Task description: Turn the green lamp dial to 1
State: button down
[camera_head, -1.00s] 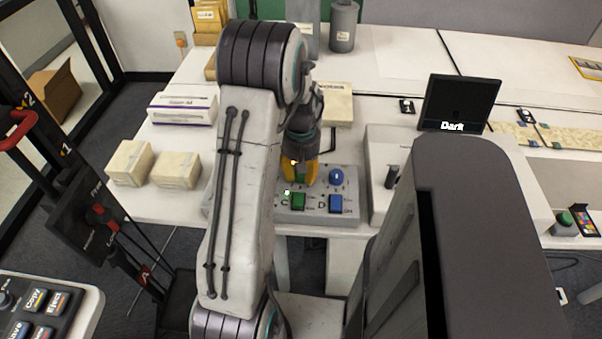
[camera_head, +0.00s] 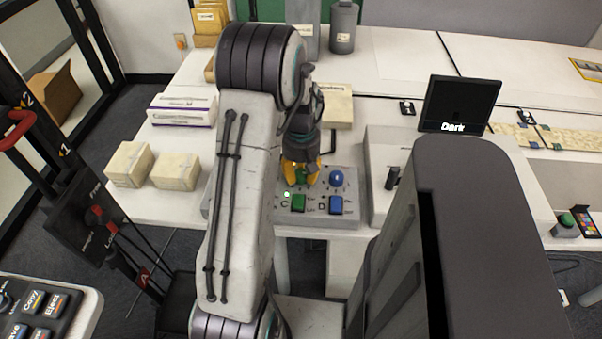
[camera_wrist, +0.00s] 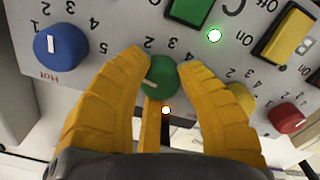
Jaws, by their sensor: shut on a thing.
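The green dial (camera_wrist: 160,77) sits on the grey control panel (camera_wrist: 105,15), between the yellow fingers of my gripper (camera_wrist: 164,64) in the wrist view. The fingers are shut on it from both sides. A pale pointer line on the dial's face slants toward the lower left of that view. Printed numbers show around the dial, including 2, 3 and 4, partly covered by the fingers. I cannot tell which number the pointer matches. In the head view my gripper (camera_head: 300,178) is over the panel (camera_head: 318,216) and hides most of the dial.
A blue dial (camera_head: 336,177) stands beside my gripper. A green button (camera_head: 298,203) and a blue button (camera_head: 336,205) are in front. The wrist view also shows a yellow switch (camera_wrist: 285,35) and a red dial (camera_wrist: 286,117). A monitor (camera_head: 459,103) reads "Dark".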

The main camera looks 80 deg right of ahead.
aim_at(301, 172)
jog(key=c, duration=0.8)
grip_release()
notch_tip(301, 172, up, 12)
dwell(0.9)
